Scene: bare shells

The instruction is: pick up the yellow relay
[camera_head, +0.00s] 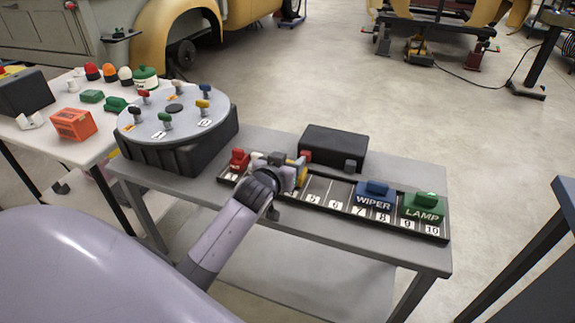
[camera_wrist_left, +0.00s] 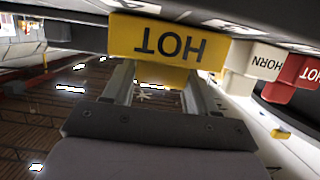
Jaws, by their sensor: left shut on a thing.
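The yellow relay, a block marked HOT (camera_wrist_left: 168,42), fills the upper middle of the left wrist view, upside down there. My left gripper (camera_wrist_left: 158,90) has its two fingers on the relay's yellow grip and is shut on it. In the head view my left gripper (camera_head: 288,177) is over the left part of a black numbered rail (camera_head: 330,205), and its wrist hides most of the relay. I cannot tell whether the relay touches the rail. My right gripper is not in view.
A white HORN relay (camera_wrist_left: 258,60) and a red relay (camera_wrist_left: 298,72) stand beside the yellow one. Blue WIPER (camera_head: 375,197) and green LAMP (camera_head: 424,207) relays sit on the rail's right. A black box (camera_head: 333,146) is behind. A round grey turntable (camera_head: 180,110) stands left.

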